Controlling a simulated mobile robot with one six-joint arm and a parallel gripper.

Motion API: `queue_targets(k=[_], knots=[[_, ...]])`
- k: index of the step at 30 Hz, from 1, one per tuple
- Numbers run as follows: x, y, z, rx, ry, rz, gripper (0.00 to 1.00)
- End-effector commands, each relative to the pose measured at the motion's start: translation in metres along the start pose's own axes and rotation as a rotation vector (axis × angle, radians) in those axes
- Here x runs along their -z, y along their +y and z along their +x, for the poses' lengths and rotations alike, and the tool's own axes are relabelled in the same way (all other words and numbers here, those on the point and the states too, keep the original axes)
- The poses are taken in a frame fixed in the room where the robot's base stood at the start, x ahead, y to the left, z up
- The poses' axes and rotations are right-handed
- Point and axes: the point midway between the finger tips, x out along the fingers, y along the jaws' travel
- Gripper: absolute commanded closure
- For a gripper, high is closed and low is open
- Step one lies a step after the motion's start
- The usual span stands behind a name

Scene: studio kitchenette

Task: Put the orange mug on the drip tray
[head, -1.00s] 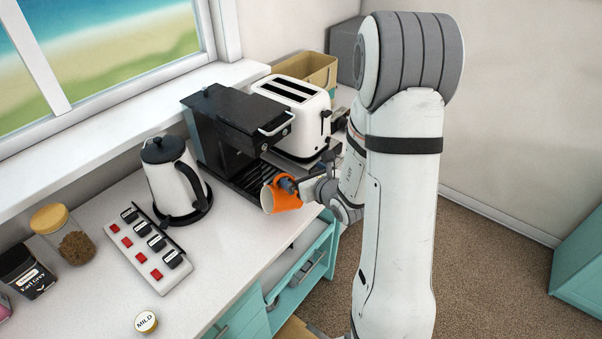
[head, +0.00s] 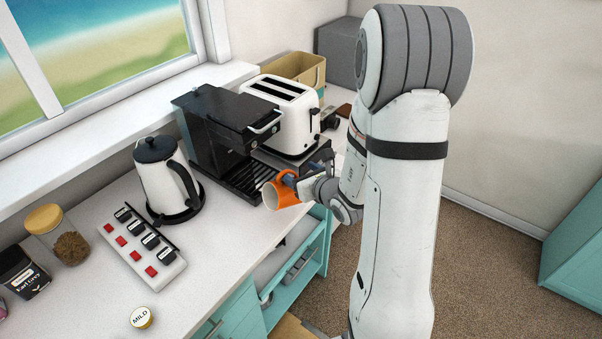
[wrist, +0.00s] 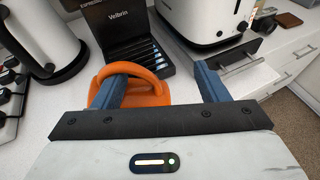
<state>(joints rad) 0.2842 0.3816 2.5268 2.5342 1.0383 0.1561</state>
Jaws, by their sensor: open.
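The orange mug (head: 286,194) is near the counter's front edge, just right of the drip tray. It looks tipped, with its pale mouth facing left; I cannot tell whether it touches the counter. My gripper (wrist: 157,82) is open, with its blue fingers wide apart. In the wrist view the mug (wrist: 154,100) is at the left finger, which overlaps its handle loop; whether the finger passes through the loop is unclear. The black slatted drip tray (head: 246,179) is at the foot of the black coffee machine (head: 222,130), and also shows in the wrist view (wrist: 137,50).
A white toaster (head: 284,112) stands right of the coffee machine. A white kettle (head: 163,178) on a black base stands to the left. A switch panel (head: 142,247) and a MILD lid (head: 142,317) lie nearer. The counter between panel and mug is clear.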

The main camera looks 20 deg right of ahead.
Motion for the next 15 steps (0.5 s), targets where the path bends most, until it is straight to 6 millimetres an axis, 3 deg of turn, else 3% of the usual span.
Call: queue_targets(k=[15], knots=[[-0.0008,0.0005,0.0003,-0.001,-0.002,-0.001,0.76]])
